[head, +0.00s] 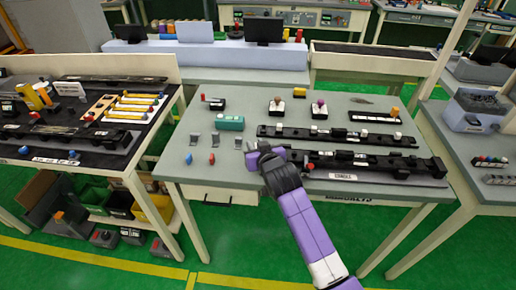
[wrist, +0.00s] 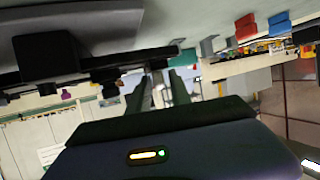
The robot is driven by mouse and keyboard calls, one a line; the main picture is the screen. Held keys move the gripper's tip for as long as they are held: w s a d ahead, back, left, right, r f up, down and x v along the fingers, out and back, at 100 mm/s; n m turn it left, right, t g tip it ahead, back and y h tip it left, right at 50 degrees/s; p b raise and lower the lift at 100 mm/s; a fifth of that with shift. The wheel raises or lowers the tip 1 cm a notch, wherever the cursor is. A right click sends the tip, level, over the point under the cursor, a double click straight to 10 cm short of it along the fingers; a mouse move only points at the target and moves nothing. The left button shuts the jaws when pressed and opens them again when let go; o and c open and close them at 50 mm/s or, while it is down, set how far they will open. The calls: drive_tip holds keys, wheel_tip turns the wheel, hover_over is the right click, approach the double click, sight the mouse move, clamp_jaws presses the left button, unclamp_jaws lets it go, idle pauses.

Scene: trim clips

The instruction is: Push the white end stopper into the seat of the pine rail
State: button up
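My gripper (wrist: 159,82) shows in the wrist view with its two dark fingers a little apart. A narrow pale thing (wrist: 159,92) shows between the fingers; I cannot tell if it is the white end stopper, or if it is gripped. In the head view my gripper (head: 260,152) is low over the grey table, by the left end of the front black rail fixture (head: 400,166). My wrist hides part of that end. White pieces (head: 345,155) sit along the fixture. I cannot pick out the pine rail or its seat for sure.
A second dark fixture (head: 375,138) lies behind the front one.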

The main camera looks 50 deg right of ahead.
drive_tip(key=b+v, duration=0.1)
drive_tip(key=v, duration=1.1)
drive_tip(key=shift+f, duration=0.2)
drive_tip(key=s+a+f+n+t+y, duration=0.2)
drive_tip(key=s+a+f+n+y, duration=0.25)
drive_tip(key=s+a, duration=0.85)
drive_tip(key=s+a+r+y, duration=0.1)
drive_tip(key=s+a+r, duration=0.1)
drive_tip(key=s, duration=0.6)
drive_tip(key=s+a+r+n+t+y, duration=0.1)
drive_tip(key=s+a+r, duration=0.2)
drive_tip(key=s, duration=0.6)
drive_tip(key=shift+s+a+r, duration=0.25)
drive_tip(key=shift+s+a, duration=0.1)
drive_tip(key=shift+a, duration=0.3)
drive_tip(key=shift+n, duration=0.25)
